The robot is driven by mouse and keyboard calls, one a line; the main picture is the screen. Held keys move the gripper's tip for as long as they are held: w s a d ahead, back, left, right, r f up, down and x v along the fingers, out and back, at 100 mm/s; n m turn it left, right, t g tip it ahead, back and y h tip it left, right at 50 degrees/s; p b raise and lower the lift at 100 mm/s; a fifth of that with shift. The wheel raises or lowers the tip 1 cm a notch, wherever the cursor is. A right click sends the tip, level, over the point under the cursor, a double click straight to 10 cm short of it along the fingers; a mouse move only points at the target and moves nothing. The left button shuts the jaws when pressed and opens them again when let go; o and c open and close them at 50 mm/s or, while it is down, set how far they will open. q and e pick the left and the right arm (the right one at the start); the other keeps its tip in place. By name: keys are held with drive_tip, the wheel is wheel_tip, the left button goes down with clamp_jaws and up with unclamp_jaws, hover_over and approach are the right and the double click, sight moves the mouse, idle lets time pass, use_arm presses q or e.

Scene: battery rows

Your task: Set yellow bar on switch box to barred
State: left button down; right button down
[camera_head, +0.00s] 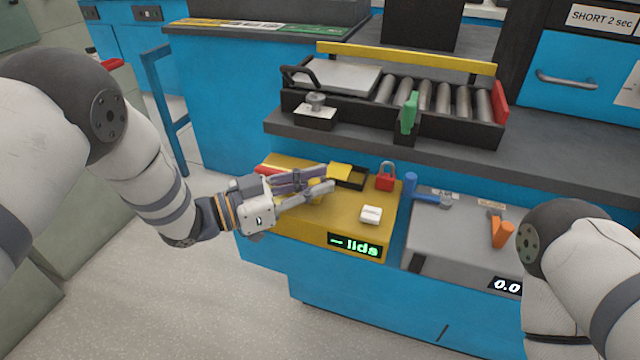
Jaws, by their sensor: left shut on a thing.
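Just beyond the fingertips, another yellow piece (341,170) lies by a black tray (356,181). My right arm comes in at the right edge; its gripper is out of view.
A red padlock (385,180) and a white block (371,214) are on the yellow top. A roller conveyor (430,97) stands on the grey shelf behind.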

use_arm(q)
drive_tip(key=c, duration=1.5)
unclamp_jaws()
